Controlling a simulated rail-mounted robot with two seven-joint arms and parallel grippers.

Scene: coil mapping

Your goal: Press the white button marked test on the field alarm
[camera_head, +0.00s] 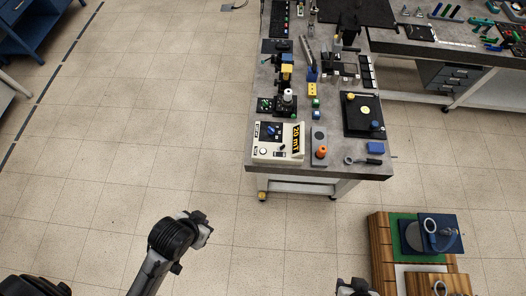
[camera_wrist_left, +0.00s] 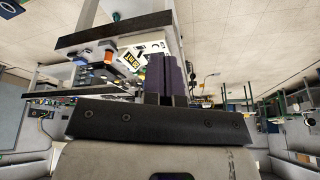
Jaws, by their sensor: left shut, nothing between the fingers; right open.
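The field alarm (camera_head: 285,142) is a cream box with a black and yellow "20 mT" label, a blue knob and a black panel. It sits at the near left corner of the grey workbench. A round white button (camera_head: 263,151) shows on its front left part; its marking is too small to read. The alarm also shows tilted in the left wrist view (camera_wrist_left: 150,48), partly behind the fingers. My left gripper (camera_wrist_left: 167,62) is shut and empty, apart from the alarm. My right gripper (camera_head: 355,288) is open, cut off by the bottom edge of the head view.
A grey box with an orange knob (camera_head: 321,151) stands right of the alarm. A magnifier-like tool (camera_head: 363,160) and a blue block (camera_head: 376,148) lie farther right. A wooden stand (camera_head: 383,262) with a blue device is at lower right. The floor left of the bench is clear.

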